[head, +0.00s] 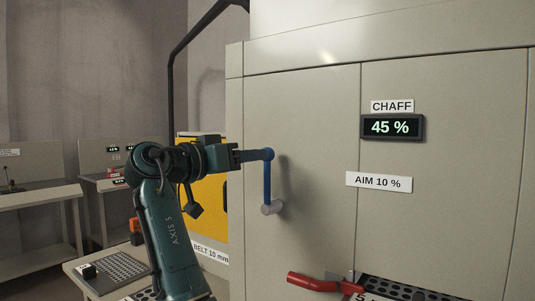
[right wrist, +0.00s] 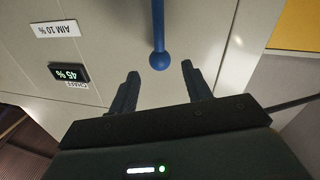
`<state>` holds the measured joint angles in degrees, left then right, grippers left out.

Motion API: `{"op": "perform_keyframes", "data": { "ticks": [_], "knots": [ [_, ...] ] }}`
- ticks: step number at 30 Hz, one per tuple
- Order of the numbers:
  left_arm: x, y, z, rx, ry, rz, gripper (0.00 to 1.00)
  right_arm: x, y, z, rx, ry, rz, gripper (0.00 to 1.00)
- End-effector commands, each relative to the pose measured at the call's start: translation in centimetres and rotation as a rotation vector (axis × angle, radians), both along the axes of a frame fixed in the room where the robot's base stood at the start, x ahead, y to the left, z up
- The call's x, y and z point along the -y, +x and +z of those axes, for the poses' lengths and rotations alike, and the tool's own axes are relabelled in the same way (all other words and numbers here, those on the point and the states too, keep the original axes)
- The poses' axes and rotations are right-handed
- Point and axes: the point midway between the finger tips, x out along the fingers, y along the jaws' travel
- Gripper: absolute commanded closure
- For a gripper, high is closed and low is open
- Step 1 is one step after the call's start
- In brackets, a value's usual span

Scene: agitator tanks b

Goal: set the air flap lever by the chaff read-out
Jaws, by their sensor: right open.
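The chaff read-out (head: 392,127) on the grey machine front shows 45 %, under a CHAFF label (head: 392,106). A label below it reads AIM 10 % (head: 379,182). A blue lever (head: 267,182) stands upright on the panel, its ball end at the top and its grey pivot (head: 271,208) at the bottom. My right gripper (head: 256,155) is level with the ball. In the right wrist view, the open right gripper (right wrist: 160,68) has the blue ball (right wrist: 159,60) between its fingertips, with gaps on both sides. My left gripper is not in view.
A red handle (head: 312,282) sticks out low on the machine, by a dark perforated strip (head: 410,291). A yellow panel (head: 211,205) with a BELT 10 mm label (head: 211,253) is behind my right arm. Grey benches (head: 38,196) stand at the left.

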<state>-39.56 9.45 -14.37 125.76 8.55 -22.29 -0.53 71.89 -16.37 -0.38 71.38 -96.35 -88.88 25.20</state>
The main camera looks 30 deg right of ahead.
Motion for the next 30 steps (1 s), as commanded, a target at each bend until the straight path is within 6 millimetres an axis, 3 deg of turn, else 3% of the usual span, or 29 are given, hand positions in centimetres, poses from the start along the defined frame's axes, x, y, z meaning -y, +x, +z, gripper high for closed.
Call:
{"op": "perform_keyframes", "data": {
  "ticks": [3,10,22,30],
  "knots": [
    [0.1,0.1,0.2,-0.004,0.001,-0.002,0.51,2.5,0.4,0.1,-0.002,0.000,-0.004,0.51],
    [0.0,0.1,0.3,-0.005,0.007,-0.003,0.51,5.3,1.0,0.0,-0.002,-0.001,-0.002,0.51],
    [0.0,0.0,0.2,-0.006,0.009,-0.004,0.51,6.0,1.2,-0.1,-0.001,0.000,0.000,0.51],
    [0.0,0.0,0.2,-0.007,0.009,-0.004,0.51,6.0,1.2,0.0,-0.001,0.000,0.000,0.73]
  ]
}}
